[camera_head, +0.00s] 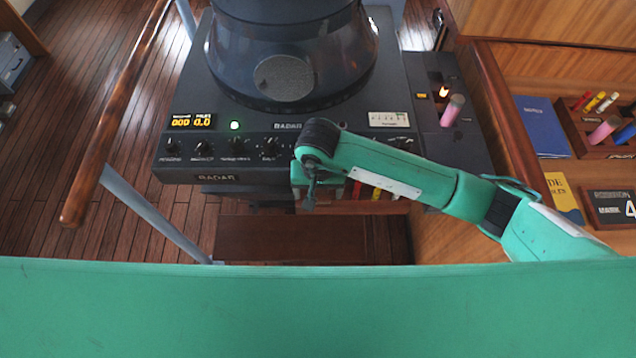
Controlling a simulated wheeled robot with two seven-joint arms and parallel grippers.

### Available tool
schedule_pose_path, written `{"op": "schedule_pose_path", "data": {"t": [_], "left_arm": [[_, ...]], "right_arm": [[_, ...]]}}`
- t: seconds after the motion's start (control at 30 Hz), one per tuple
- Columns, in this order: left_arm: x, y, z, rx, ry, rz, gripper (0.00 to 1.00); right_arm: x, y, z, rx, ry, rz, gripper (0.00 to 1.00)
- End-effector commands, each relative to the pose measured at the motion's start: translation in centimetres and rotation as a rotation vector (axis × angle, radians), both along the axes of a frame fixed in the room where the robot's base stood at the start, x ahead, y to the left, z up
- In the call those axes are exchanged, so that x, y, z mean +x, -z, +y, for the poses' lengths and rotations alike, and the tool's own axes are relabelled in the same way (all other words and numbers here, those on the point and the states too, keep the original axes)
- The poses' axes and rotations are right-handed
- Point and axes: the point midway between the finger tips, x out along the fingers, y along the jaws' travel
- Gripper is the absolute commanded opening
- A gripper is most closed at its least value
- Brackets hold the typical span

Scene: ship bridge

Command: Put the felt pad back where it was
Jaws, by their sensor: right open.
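No item is clearly recognisable as the felt pad. A grey, speckled round patch (285,78) shows on the front of the dark radar hood (340,50); I cannot tell whether it is the pad. My right arm reaches in from the right across the front of the radar console (200,110). My right gripper (310,192) points down just in front of the console's front edge, below the knobs. It is open, and I see nothing held in it. My left gripper is out of view.
A pink cylinder (452,110) stands on the side panel. At right are a blue book (542,127) and a wooden rack (580,142) with coloured pens. A wooden rail (115,110) runs at left.

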Motion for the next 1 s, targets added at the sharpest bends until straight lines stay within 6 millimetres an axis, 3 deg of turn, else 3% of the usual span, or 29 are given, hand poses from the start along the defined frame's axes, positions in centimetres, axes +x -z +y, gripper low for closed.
{"op": "schedule_pose_path", "data": {"t": [0.07,0.17,0.7,1.0], "left_arm": [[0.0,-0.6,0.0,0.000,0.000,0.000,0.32],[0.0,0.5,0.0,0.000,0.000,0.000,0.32],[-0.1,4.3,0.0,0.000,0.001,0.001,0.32],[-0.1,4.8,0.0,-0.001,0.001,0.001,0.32]], "right_arm": [[0.0,-0.4,0.0,0.000,0.001,0.000,0.78],[0.2,-1.2,0.0,0.001,-0.001,-0.004,0.78],[0.0,-10.3,0.1,0.001,0.000,-0.003,0.78],[-0.1,-12.2,0.0,0.000,0.000,0.000,0.78]]}}
